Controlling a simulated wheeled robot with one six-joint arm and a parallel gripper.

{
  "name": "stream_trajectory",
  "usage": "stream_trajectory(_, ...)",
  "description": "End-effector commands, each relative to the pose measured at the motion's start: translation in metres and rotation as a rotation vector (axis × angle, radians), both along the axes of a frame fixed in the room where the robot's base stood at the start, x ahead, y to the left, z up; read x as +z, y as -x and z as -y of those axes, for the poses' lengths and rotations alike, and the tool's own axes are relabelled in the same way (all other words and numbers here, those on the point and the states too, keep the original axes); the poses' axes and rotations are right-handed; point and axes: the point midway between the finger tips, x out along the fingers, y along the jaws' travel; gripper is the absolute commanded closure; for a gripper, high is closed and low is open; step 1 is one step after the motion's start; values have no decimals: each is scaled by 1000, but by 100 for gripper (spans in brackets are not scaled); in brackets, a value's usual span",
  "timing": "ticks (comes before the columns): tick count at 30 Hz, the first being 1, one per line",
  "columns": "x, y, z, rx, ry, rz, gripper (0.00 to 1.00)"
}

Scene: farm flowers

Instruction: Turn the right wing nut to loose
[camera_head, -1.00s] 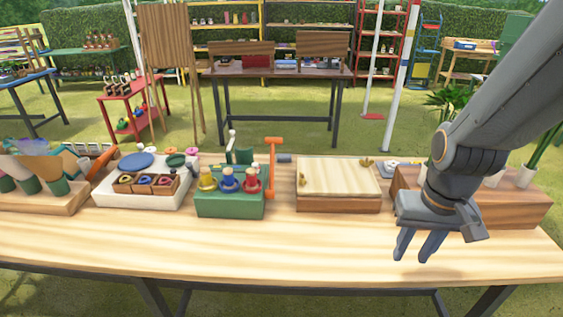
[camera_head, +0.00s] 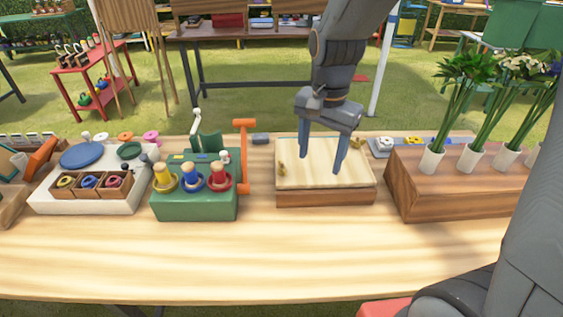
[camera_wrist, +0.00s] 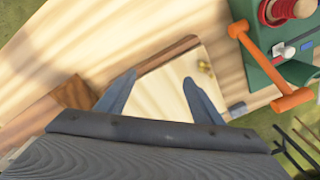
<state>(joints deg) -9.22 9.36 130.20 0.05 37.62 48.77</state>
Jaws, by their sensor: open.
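The pale wooden press board (camera_head: 300,179) on a brown base sits mid-table; it also shows between my fingers in the wrist view (camera_wrist: 165,95). A brass wing nut (camera_head: 281,170) stands near its left edge, and one brass wing nut (camera_wrist: 205,68) shows in the wrist view beside one fingertip, apart from it.
Left of the board stands a green box (camera_head: 195,206) with coloured spools and an orange hammer-shaped part (camera_head: 245,150). A brown planter block (camera_head: 450,185) with white vases stands close on the right. The table front (camera_head: 260,260) is clear.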

Motion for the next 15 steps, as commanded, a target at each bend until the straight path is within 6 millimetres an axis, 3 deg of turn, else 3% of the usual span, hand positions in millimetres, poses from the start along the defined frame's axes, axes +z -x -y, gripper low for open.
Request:
stream_trajectory(3, 1, -28, -31, -223, -9, -18, 39)
stream_trajectory(7, 5, -47, -57, -433, -10, -35, 39)
stream_trajectory(15, 8, -62, -83, -642, -7, -50, 39)
